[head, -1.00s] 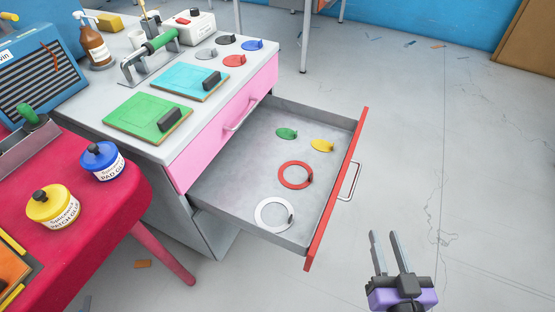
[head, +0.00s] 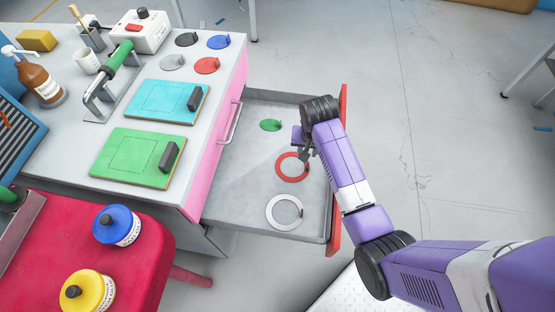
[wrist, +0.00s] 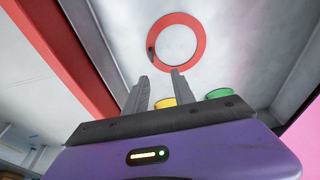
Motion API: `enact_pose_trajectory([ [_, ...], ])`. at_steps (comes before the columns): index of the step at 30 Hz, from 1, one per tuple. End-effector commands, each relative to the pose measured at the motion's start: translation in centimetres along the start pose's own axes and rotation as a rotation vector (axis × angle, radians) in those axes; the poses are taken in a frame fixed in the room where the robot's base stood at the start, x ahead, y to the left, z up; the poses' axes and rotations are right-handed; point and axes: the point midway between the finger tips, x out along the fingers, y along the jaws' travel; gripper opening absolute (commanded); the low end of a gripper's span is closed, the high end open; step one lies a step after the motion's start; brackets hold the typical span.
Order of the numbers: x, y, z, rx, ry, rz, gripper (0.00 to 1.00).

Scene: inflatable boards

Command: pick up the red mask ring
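The red mask ring (head: 279,168) lies flat in the open drawer, with a small dark tab on its edge. My gripper (head: 306,156) is above the drawer, by the ring's upper right edge, and hides a little of it in the head view. In the wrist view the whole ring (wrist: 201,40) shows beyond the fingertips. My gripper's two fingers (wrist: 160,78) are apart with nothing between them. They appear not to touch the ring.
The drawer (head: 240,185) also holds a white ring (head: 269,212), a green disc (head: 270,125) and a yellow disc (wrist: 166,103), which my arm hides in the head view. The drawer's raised red front (head: 333,238) and side walls stand around them.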

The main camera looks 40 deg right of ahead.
Motion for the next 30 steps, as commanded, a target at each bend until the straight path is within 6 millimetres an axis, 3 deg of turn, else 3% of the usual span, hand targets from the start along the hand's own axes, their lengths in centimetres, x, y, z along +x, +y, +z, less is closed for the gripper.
enact_pose_trajectory([
  [5,0.3,0.8,1.5,0.032,-0.061,0.032,0.31],
  [24,7.4,1.2,2.2,0.034,-0.058,0.029,0.31],
  [30,7.6,1.2,2.1,0.034,-0.055,0.028,0.31],
])
